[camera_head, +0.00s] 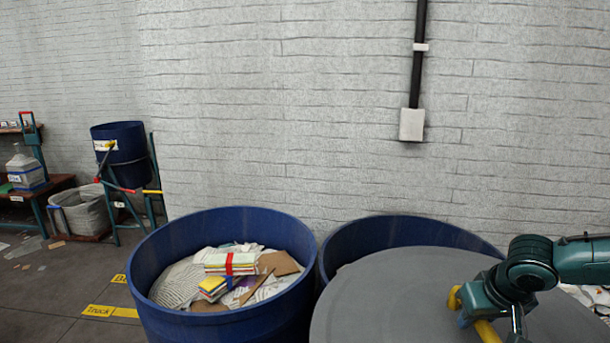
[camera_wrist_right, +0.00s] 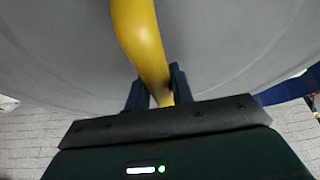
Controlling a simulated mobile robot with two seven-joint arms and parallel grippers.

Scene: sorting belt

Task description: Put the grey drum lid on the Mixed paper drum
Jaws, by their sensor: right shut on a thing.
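The grey drum lid (camera_head: 400,295) is a large flat disc with a yellow handle, at the lower right of the head view. My right gripper (camera_head: 480,318) is shut on the yellow handle. In the right wrist view the handle (camera_wrist_right: 140,40) runs between the two dark fingers (camera_wrist_right: 158,92), with the grey lid (camera_wrist_right: 230,50) behind it. The lid covers part of a blue drum (camera_head: 400,232) on the right; I cannot tell whether it touches the rim. An open blue drum (camera_head: 225,222) to its left holds paper and card. No drum label is readable. My left gripper is out of view.
A grey brick wall (camera_head: 300,110) stands close behind the drums, with a black pipe and white box (camera_head: 412,124). At left are a tilted blue drum (camera_head: 122,150) on a stand, a pale sack (camera_head: 82,212) and yellow floor labels (camera_head: 100,311). Floor at left is mostly clear.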

